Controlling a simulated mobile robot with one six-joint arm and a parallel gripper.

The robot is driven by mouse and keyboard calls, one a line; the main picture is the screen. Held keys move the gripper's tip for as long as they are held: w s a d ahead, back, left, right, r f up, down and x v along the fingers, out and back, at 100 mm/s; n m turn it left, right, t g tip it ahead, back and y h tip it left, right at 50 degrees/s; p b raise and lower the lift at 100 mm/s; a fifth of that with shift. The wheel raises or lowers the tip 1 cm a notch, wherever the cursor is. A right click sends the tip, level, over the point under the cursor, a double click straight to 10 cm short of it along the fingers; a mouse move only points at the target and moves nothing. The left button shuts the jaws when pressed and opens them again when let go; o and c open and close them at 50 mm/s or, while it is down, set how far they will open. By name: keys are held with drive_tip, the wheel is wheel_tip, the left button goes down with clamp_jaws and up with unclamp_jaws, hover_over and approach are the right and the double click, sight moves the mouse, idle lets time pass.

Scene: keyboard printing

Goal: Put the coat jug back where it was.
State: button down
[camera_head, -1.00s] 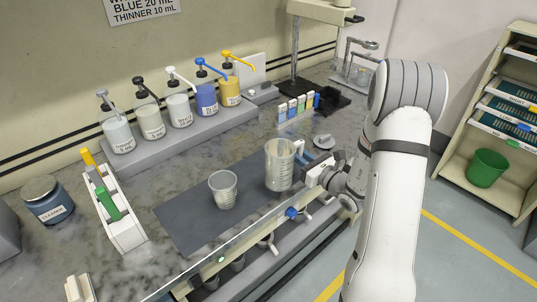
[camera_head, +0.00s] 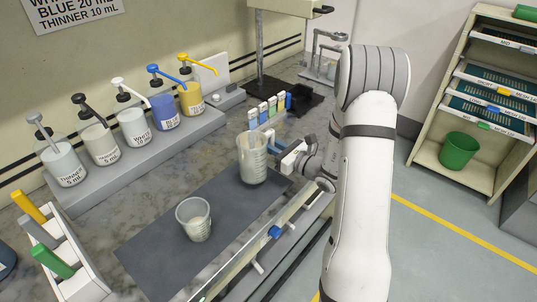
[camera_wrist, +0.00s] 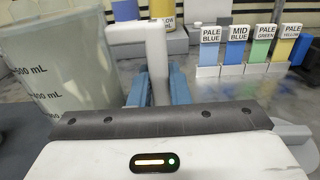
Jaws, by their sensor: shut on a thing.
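The coat jug, a large clear measuring jug (camera_head: 252,160), stands upright at the far right end of the dark mat (camera_head: 160,247). I cannot tell whether its base touches the mat. My gripper (camera_head: 281,148) comes from the right and is shut on the jug's handle. In the wrist view the jug (camera_wrist: 68,65) fills the left side with its mL marks. Its pale upright handle (camera_wrist: 153,45) is between my blue fingers (camera_wrist: 152,92), which it partly hides.
A smaller clear cup (camera_head: 195,220) stands on the mat to the lower left. Pump bottles (camera_head: 133,125) line a grey riser (camera_head: 135,160) behind. Colour sample strips (camera_head: 268,110) stand beyond the jug. A tool rack (camera_head: 65,255) is at left. The bench's front edge runs close by.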

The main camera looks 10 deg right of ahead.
wheel_tip(320, 180, down, 3)
drive_tip(key=shift+f, duration=0.1)
drive_tip(key=shift+f, duration=0.15)
drive_tip(key=shift+f, duration=0.15)
drive_tip(key=c, duration=1.4)
unclamp_jaws()
drive_tip(key=shift+s, duration=0.1)
drive_tip(key=shift+o, duration=0.2)
